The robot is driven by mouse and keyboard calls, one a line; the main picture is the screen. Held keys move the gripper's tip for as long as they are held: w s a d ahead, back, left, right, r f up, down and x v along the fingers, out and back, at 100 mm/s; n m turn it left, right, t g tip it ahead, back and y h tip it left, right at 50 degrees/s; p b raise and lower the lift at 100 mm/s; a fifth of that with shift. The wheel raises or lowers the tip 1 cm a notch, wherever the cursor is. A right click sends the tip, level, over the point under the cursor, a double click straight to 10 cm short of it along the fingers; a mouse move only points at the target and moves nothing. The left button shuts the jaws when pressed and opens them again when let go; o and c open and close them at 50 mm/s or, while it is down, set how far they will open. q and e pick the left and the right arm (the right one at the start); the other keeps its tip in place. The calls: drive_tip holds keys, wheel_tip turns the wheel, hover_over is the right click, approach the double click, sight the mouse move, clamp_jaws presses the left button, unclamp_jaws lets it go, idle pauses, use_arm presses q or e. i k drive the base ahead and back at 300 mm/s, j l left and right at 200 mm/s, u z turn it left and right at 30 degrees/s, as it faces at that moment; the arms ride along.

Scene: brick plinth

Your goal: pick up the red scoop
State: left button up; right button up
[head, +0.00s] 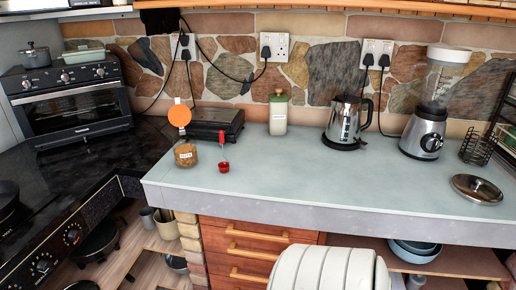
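The red scoop (223,167) is on the pale counter near its left end. Its small red cup is at the bottom, and a thin stem rises to a red end above it. It looks upright, and I cannot tell what supports it. No gripper is in the head view, and nothing is seen holding the scoop.
A labelled jar (185,155) stands just left of the scoop, with an orange disc (179,115) above it. Behind are a dark flat appliance (215,122), a green-lidded bottle (278,115) and a kettle (343,122). A blender (425,132) and a metal lid (477,188) are right. The counter's middle is clear.

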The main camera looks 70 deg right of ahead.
sight(224, 167)
drive_tip(key=z, duration=1.9)
drive_tip(key=u, duration=1.5)
drive_tip(key=z, duration=1.5)
drive_tip(key=i+u, duration=0.25)
drive_tip(key=k+l, duration=0.05)
